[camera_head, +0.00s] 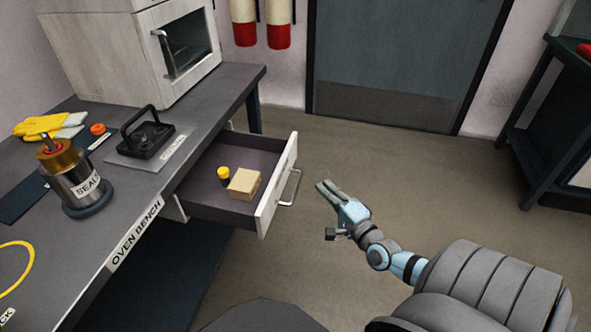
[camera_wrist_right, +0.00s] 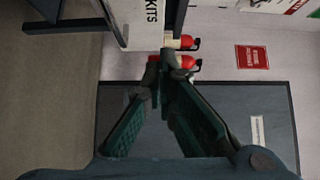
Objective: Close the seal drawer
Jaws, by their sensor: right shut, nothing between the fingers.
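The drawer (camera_head: 230,212) under the oven bench is pulled out. Its white front panel (camera_head: 278,190) has a metal bar handle (camera_head: 291,190). A small yellow item (camera_head: 223,175) and a tan box (camera_head: 244,183) lie inside it. My right gripper (camera_head: 326,191) is shut and empty, just right of the handle and apart from it in the head view. In the right wrist view, the shut fingers (camera_wrist_right: 163,75) point toward a white panel with a label ending in "KITS" (camera_wrist_right: 151,22). My left gripper is not in view.
The bench top (camera_head: 120,195) holds a metal canister marked SEAL (camera_head: 82,186), a black handled press (camera_head: 148,135), yellow gloves (camera_head: 40,126) and a white oven (camera_head: 140,45). Open floor (camera_head: 350,140) lies right of the drawer, before a grey door (camera_head: 400,50). A dark shelf (camera_head: 545,140) stands far right.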

